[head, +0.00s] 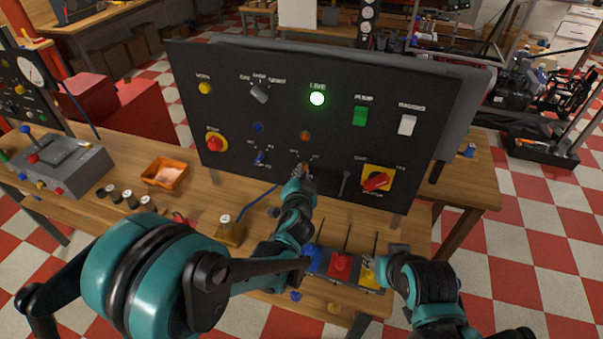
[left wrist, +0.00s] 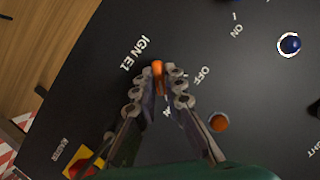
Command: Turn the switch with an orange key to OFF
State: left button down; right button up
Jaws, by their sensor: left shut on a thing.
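The switch with the orange key (left wrist: 158,72) sits on the black panel (head: 235,95), with "IGN E1", OFF and ON markings around it in the left wrist view. Its orange key also shows small in the head view (head: 307,171), beside my gripper. My left gripper (left wrist: 159,78) is shut on the key, one finger on each side. The fingers hide much of the switch, so I cannot tell which mark the key points to. My right arm is at the lower right; its gripper (head: 376,264) is low by the table, and its fingers are unclear.
The panel also bears a lit green lamp (head: 317,98), an orange round part (head: 305,136), a red rotary switch on yellow (head: 376,181) and a red knob (head: 214,143). An orange tray (head: 165,173) and a red block (head: 341,266) are on the table.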

pick_arm(q)
jog(key=shift+w+a+n+g+h+b, duration=0.15)
jog(key=shift+n+g+h+b, duration=0.3)
jog(key=shift+n+h, duration=1.05)
jog(key=shift+s+a+n+g+h+b, duration=0.1)
jog(key=shift+n+g+h+b, duration=0.6)
jog(key=shift+n, duration=1.35)
jog(key=shift+w+a+n+g+h+b, duration=0.15)
jog(key=shift+n+h+b, duration=0.2)
jog(key=shift+n+h, duration=1.25)
jog(key=shift+s+n, duration=0.1)
jog(key=shift+n, duration=0.25)
jog(key=c, duration=1.6)
grip_release()
